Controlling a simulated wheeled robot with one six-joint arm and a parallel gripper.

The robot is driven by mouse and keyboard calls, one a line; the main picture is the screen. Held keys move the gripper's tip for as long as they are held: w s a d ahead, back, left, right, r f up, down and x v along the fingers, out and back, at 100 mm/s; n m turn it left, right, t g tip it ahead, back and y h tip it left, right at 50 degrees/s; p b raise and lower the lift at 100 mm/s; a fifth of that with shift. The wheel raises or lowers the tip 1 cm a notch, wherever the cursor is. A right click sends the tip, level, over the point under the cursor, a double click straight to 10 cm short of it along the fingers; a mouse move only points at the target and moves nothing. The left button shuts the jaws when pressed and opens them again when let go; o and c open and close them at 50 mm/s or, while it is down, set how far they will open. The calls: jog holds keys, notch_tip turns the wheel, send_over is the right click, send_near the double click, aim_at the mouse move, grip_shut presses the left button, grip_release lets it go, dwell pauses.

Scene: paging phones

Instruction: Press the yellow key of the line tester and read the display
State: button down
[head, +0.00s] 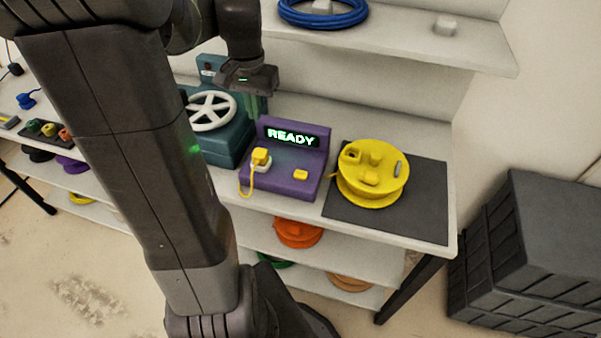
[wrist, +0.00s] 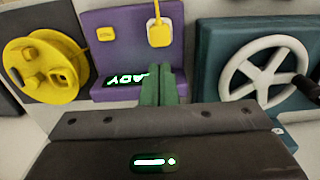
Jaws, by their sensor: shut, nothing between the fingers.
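The line tester (head: 276,183) is a purple box on the bench. Its raised display (head: 291,137) reads READY in bright letters. A yellow key (head: 300,174) is on the right of its sloped front. A yellow plug with a cord (head: 260,157) sits at its left. In the wrist view the tester (wrist: 128,52) appears upside down, with the yellow key (wrist: 106,34) at its left and the display (wrist: 122,80) partly hidden by my fingers. My gripper (head: 252,106) is shut and empty, above and behind the tester's left side, apart from the key. Its green fingertips (wrist: 158,85) show in the wrist view.
A yellow cable reel (head: 373,190) stands on a dark mat (head: 425,206) right of the tester. A teal box with a white handwheel (head: 212,111) stands left. A shelf (head: 400,45) with a blue cable coil (head: 323,12) overhangs behind. Dark crates (head: 530,260) stand right.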

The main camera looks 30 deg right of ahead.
dwell(0.5)
jog(key=w+a+f+m+y+p, duration=0.1)
jog(key=w+a+m+y+p, duration=0.2)
jog(key=a, duration=0.9)
jog(key=w+a+f+m+y+p, duration=0.2)
jog(key=w+a+m+y+p, duration=0.1)
jog(key=a+m, duration=0.6)
jog(key=w+a+f+m+t+y+p, duration=0.1)
jog(key=w+a+m+y+p, duration=0.2)
jog(key=a, duration=1.3)
jog(key=w+m+p, duration=0.1)
jog(key=w+m, duration=0.1)
jog(key=m, duration=0.1)
jog(key=shift+w+f+m, duration=0.25)
jog(key=shift+f+m, duration=0.05)
jog(key=shift+f, duration=0.1)
